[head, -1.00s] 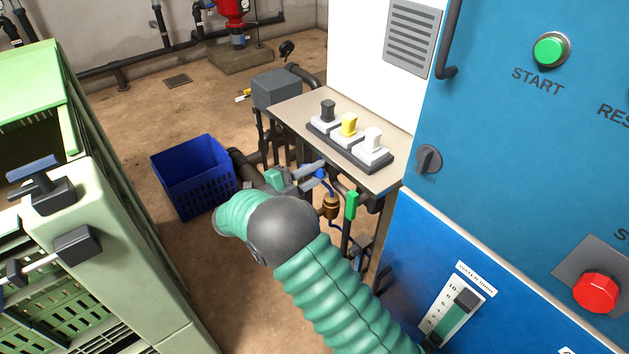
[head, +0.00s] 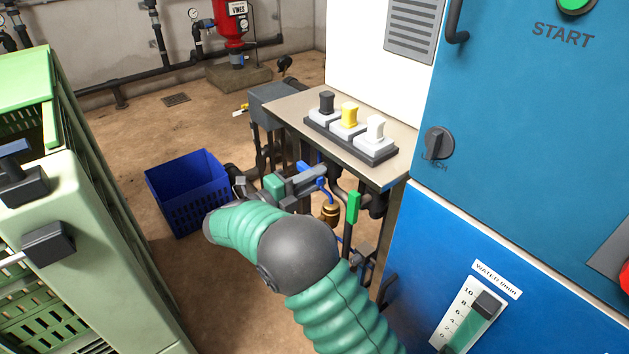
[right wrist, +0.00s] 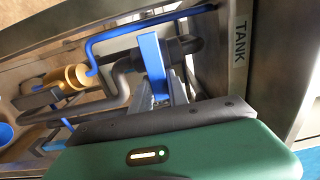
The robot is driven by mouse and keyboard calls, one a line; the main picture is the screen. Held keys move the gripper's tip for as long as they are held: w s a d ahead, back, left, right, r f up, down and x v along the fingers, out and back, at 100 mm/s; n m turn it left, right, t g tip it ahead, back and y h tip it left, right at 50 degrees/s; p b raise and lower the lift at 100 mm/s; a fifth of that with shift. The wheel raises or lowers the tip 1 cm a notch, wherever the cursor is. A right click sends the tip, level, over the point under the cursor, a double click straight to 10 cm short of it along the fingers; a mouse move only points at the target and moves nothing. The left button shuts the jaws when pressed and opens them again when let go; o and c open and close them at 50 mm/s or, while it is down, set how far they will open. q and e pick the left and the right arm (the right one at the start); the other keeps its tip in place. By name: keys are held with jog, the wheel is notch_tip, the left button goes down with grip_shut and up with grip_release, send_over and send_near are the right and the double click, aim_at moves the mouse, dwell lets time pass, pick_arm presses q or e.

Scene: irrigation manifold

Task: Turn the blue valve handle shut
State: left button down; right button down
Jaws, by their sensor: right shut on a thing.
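The blue valve handle (head: 305,168) sits on the dark pipework below the steel shelf, small and partly covered by my gripper in the head view. In the right wrist view the blue handle (right wrist: 152,62) stands lengthwise up the picture, in front of a dark pipe fitting. My right gripper (head: 312,178) reaches in from below, and its grey fingers (right wrist: 160,97) are shut on the near end of the handle. The exact contact between fingers and handle is partly hidden by the gripper body. My left gripper is not in view.
A green handle (head: 353,207) and a brass fitting (head: 330,213) are close to the right of my gripper. The steel shelf (head: 392,172) overhangs the pipes. A blue crate (head: 188,193) stands left on the floor. The blue cabinet (head: 510,150) borders the right.

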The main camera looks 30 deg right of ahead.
jog(key=shift+f, duration=0.15)
jog(key=c, duration=1.3)
grip_release()
jog(key=shift+d, duration=0.1)
jog(key=a, duration=0.5)
jog(key=a+p, duration=0.1)
jog(key=a, duration=0.5)
jog(key=s+a, duration=0.1)
jog(key=a, duration=0.5)
jog(key=shift+s, duration=0.1)
jog(key=shift+d, duration=0.1)
